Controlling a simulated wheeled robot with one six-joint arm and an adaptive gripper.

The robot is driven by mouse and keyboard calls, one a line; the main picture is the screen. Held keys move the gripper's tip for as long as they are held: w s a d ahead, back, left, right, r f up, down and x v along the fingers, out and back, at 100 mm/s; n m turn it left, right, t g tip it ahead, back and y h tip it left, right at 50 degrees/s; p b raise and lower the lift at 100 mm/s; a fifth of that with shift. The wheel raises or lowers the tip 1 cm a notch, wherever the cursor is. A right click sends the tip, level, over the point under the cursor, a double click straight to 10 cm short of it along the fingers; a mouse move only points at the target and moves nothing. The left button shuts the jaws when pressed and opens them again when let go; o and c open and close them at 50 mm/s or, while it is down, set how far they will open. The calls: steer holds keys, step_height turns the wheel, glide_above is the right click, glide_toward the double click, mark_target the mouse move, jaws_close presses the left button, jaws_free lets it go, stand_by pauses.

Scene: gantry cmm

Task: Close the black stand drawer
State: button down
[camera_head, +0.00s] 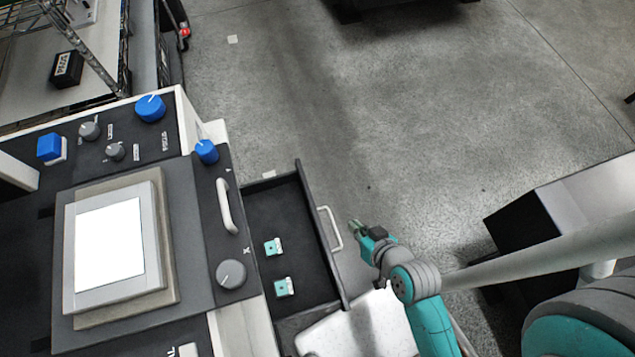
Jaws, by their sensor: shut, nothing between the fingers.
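The black stand drawer (294,215) is pulled out to the right from under the machine's control panel. Its front panel carries a light curved handle (331,229) on the outer side. Two small teal and white parts lie inside, one (273,246) above the other (284,287) in the picture. My gripper (355,226) is just right of the handle, outside the drawer front, with its tips pointing up and left. It is shut and empty. It appears apart from the handle, but the exact gap is hard to judge.
The control panel with knobs, a blue button (49,147) and a lit screen (109,244) stands left of the drawer. A white surface (340,328) lies below the drawer front. A wire shelf is at upper left.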

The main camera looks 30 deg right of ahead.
steer(key=w+d+r+n+g+y, duration=0.1)
steer(key=w+d+r+g+y, duration=0.15)
steer(key=w, duration=0.35)
steer(key=w+d+r+n+g+y, duration=0.1)
steer(key=w+d+g+y, duration=0.1)
steer(key=w+d, duration=0.3)
steer(key=w+a+f, duration=0.6)
steer(key=a+f, duration=0.2)
steer(key=a, duration=0.1)
steer(key=shift+f, duration=0.15)
steer(key=shift+w+t, duration=0.1)
steer(key=shift+t, duration=0.15)
steer(key=w+a, duration=0.1)
steer(key=a, duration=0.4)
steer(key=w+a, duration=0.1)
steer(key=a, duration=0.5)
steer(key=w+a, duration=0.1)
steer(key=a, duration=0.5)
steer(key=shift+w+a, duration=0.1)
steer(key=shift+w, duration=0.2)
